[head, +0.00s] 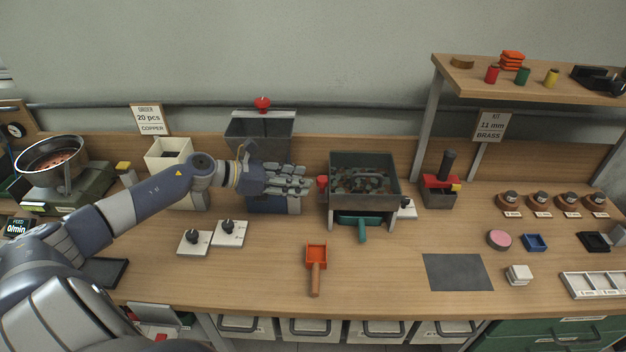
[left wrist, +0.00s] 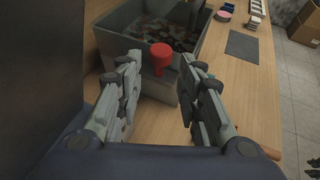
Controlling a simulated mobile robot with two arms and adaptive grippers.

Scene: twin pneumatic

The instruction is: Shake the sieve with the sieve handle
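The sieve (head: 345,206) is a dark grey box on the bench, with many small mixed pieces inside. Its red handle knob (head: 322,182) sticks out from the left wall. In the left wrist view the red handle (left wrist: 161,56) shows just beyond and between the fingertips. My left gripper (head: 308,186) is open, its fingers pointing right toward the handle, with a small gap visible. In the left wrist view the two fingers (left wrist: 160,66) stand apart with nothing held between them.
A teal-handled tray (head: 362,230) sits under the sieve. An orange scoop (head: 316,258) lies in front. A grey hopper with a red knob (head: 263,104) stands behind my left gripper. A red and black device (head: 441,182) stands right of the sieve. A dark mat (head: 458,272) lies front right.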

